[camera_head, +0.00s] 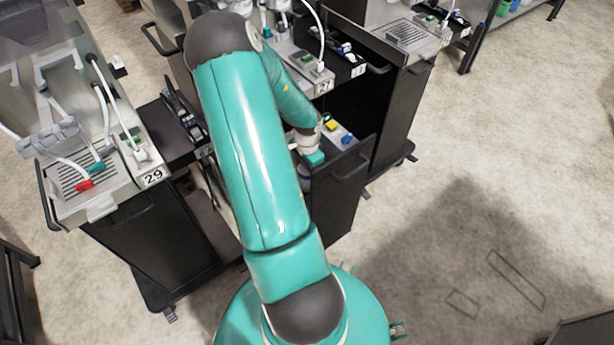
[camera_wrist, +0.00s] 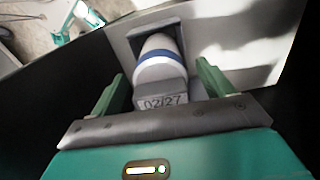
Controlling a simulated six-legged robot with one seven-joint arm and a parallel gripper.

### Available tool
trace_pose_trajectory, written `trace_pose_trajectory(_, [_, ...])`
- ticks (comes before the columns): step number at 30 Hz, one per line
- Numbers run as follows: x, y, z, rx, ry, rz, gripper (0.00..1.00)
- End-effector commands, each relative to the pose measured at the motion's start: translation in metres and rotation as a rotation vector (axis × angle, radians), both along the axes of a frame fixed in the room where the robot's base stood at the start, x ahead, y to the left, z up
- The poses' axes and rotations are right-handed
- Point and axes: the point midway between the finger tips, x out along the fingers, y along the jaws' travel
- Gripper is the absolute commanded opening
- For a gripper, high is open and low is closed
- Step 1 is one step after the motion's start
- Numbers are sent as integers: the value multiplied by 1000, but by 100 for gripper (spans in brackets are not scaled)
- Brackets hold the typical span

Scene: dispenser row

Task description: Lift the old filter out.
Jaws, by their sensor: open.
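The old filter (camera_wrist: 160,72) is a white cylinder with a blue band and a flat grey end block marked 02/27. In the wrist view it sits in a dark rectangular opening in a pale panel (camera_wrist: 215,35). My gripper (camera_wrist: 160,80) is open, with one green finger on each side of the filter's near end. Gaps show between the fingers and the filter. In the head view my gripper (camera_head: 312,160) is down inside an open dark drawer (camera_head: 345,185) of the middle cart, and my arm hides most of the filter there.
Yellow and blue parts (camera_head: 338,132) sit in the drawer beside my gripper. Dark drawer walls are close on both sides in the wrist view. Dispenser 29 (camera_head: 105,185) stands left and dispenser 27 (camera_head: 300,65) behind. The floor at right is open.

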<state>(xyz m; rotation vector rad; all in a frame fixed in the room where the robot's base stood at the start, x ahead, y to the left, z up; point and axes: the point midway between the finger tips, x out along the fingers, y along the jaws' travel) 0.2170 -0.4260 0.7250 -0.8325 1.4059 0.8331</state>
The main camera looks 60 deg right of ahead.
Motion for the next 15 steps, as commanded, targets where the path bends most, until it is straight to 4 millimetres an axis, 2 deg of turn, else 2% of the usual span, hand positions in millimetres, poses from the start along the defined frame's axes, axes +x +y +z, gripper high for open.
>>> trace_pose_trajectory(4, [0, 0, 0, 0, -1, 0, 80])
trace_pose_trajectory(12, [0, 0, 1, 0, -1, 1, 27])
trace_pose_trajectory(15, [0, 0, 1, 0, -1, 0, 25])
